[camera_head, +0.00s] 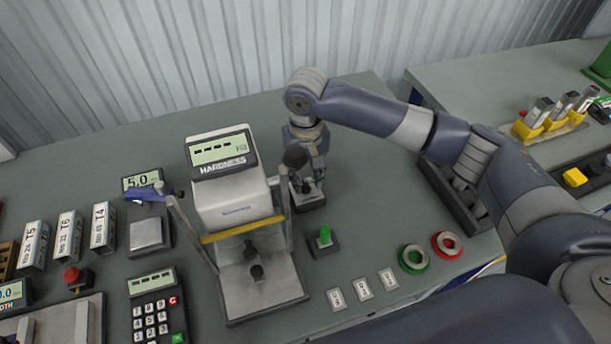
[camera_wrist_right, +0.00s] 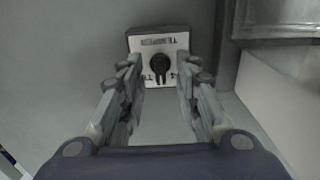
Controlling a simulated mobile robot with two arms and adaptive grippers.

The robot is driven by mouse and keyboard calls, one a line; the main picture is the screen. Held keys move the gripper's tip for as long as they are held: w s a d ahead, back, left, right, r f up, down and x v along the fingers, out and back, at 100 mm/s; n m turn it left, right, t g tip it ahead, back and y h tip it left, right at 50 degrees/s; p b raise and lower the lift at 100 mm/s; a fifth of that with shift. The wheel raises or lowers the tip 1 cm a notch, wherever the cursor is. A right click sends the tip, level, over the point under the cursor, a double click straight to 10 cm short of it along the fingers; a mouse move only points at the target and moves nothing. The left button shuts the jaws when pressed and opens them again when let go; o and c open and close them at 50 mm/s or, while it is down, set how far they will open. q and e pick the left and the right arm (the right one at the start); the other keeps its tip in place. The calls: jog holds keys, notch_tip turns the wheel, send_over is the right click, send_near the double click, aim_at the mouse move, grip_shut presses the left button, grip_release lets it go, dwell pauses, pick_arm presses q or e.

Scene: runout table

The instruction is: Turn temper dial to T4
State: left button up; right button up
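The temper dial shows in the right wrist view as a black round knob (camera_wrist_right: 160,63) on a white plate (camera_wrist_right: 143,47) with a dark frame. Its printed word reads upside down, and the knob's bar points toward the picture's bottom; the setting marks are partly hidden and too small to read surely. In the head view the dial's box (camera_head: 310,204) stands right of the hardness tester, partly covered by my gripper. My right gripper (camera_head: 312,172) points down over it. In the wrist view its fingers (camera_wrist_right: 158,72) are apart, one on each side of the knob, with no clear contact. My left gripper is not in view.
The hardness tester (camera_head: 234,207) stands close left of my right gripper. A green switch (camera_head: 324,238), label cards (camera_head: 362,289), and green (camera_head: 413,259) and red (camera_head: 447,245) rings lie in front. A dark tray (camera_head: 440,180) is to the right, under my arm. Marked T4, T5 and T6 blocks (camera_head: 103,228) stand left.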

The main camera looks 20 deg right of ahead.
jog(key=shift+s+f, duration=0.1)
jog(key=shift+f, duration=0.5)
grip_shut()
